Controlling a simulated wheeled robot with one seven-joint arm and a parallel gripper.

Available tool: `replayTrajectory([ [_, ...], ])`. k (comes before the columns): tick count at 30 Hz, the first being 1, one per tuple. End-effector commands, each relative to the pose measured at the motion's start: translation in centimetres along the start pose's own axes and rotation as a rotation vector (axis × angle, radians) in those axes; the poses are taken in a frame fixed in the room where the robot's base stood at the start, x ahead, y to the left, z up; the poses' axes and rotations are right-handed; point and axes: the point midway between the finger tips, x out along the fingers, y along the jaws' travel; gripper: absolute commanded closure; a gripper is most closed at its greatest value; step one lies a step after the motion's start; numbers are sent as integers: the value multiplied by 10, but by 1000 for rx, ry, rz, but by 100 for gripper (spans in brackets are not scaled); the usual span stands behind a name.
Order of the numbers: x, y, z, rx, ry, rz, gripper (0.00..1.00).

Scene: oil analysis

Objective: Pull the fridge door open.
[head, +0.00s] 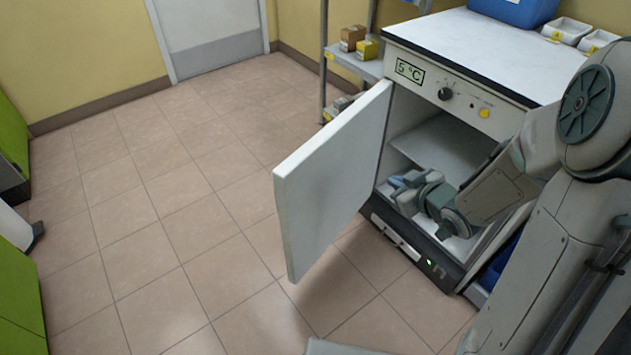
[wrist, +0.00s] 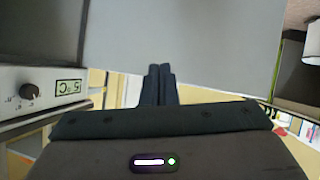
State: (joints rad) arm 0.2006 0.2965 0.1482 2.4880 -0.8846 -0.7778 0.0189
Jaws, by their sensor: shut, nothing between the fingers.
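The fridge (head: 447,88) has a white top, a 5 °C display and a knob. Its white door (head: 333,185) stands wide open, swung out to the left, and the interior with a shelf (head: 445,150) shows. My gripper (head: 398,186) is at the fridge opening, on the inner side of the door. In the wrist view my gripper (wrist: 158,70) is shut and empty, its two dark fingers side by side. The door's pale surface (wrist: 185,40) fills the wrist view ahead of the fingertips. I cannot tell whether the fingertips touch it.
A metal shelf rack (head: 345,65) with small boxes stands behind the door. A blue container (head: 515,10) and white trays (head: 567,30) sit on the fridge top. Green cabinets (head: 15,285) are at the far left. The tiled floor (head: 160,200) left of the door is clear.

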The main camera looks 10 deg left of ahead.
Motion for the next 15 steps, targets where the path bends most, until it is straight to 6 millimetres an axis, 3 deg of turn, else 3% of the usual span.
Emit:
replayTrajectory([
  [2,17,-26,11,8,111,-98,100],
  [6,23,-62,10,43,311,-251,100],
  [10,19,-84,7,88,452,-351,100],
  [15,12,-96,3,124,545,-412,100],
])
